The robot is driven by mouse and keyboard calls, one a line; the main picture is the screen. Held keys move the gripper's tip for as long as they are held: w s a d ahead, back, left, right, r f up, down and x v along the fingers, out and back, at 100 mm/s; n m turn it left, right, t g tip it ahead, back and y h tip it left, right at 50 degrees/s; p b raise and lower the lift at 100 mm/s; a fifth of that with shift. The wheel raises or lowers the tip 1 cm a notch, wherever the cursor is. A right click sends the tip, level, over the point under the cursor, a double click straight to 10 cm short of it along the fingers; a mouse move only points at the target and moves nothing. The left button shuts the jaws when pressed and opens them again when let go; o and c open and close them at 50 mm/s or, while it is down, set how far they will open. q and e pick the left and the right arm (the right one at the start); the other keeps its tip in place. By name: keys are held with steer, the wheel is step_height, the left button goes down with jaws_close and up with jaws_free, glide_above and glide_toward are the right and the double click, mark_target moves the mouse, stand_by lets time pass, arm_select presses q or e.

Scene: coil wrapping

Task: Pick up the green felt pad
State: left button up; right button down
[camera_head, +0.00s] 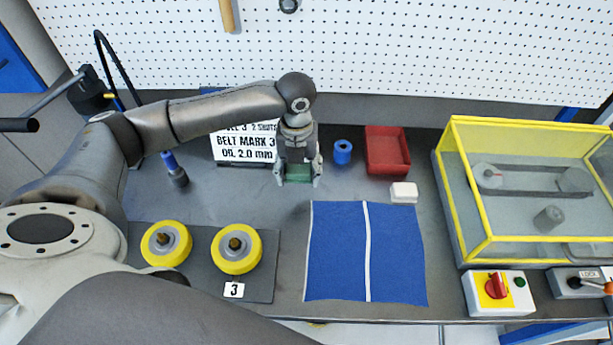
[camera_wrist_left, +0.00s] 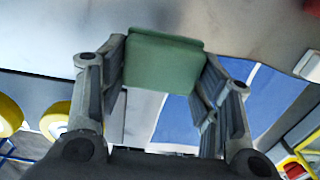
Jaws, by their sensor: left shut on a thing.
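The green felt pad (camera_head: 298,173) is between the fingers of my left gripper (camera_head: 299,180) in the head view, near the middle of the workbench. In the left wrist view the pad (camera_wrist_left: 163,62) spans the gap between both fingers (camera_wrist_left: 163,85), and the left gripper is shut on it. I cannot tell whether the pad is clear of the bench surface. My right gripper is not in view.
A blue cloth (camera_head: 335,250) with a white stripe lies right of the pad. A white block (camera_head: 404,192), red tray (camera_head: 387,150) and blue roll (camera_head: 342,151) stand nearby. Yellow rollers (camera_head: 166,243) sit front left; a yellow-framed guard box (camera_head: 452,190) is at right.

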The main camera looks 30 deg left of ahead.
arm_select(q)
steer(key=s+r+b, duration=0.2)
steer(key=s+r, duration=0.2)
steer(key=s, duration=0.5)
steer(key=shift+s+a+r, duration=0.35)
steer(key=shift+a+r, duration=0.05)
steer(key=o, duration=0.4)
steer(key=shift+c, duration=1.6)
